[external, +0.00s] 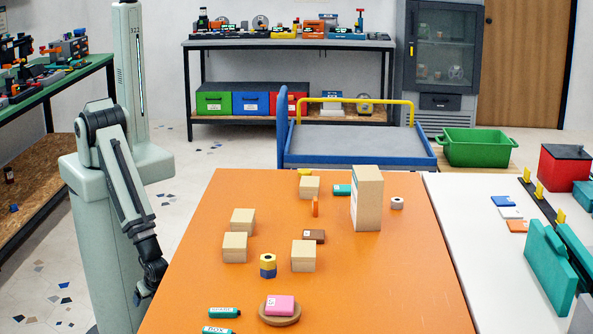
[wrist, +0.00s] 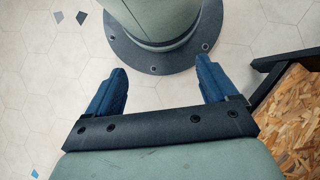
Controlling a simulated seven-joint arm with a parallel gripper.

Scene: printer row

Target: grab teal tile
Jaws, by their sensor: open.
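A small teal piece (external: 342,189), which looks like the teal tile, lies towards the far side of the orange table. It has a pale mark at one end, and the tall cardboard box (external: 368,200) partly hides it on the right. My gripper (external: 143,294) hangs low beside the table's left edge, far from the teal piece. In the wrist view, its two blue fingers (wrist: 161,68) are spread with nothing between them.
Small cardboard boxes (external: 235,247) stand on the orange table (external: 190,270). A pink tile (external: 280,305) sits on a round wooden stand. Teal marker-like pieces (external: 224,312) lie near the front. A yellow-and-blue roll (external: 268,266) and brown block (external: 314,236) stand mid-table.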

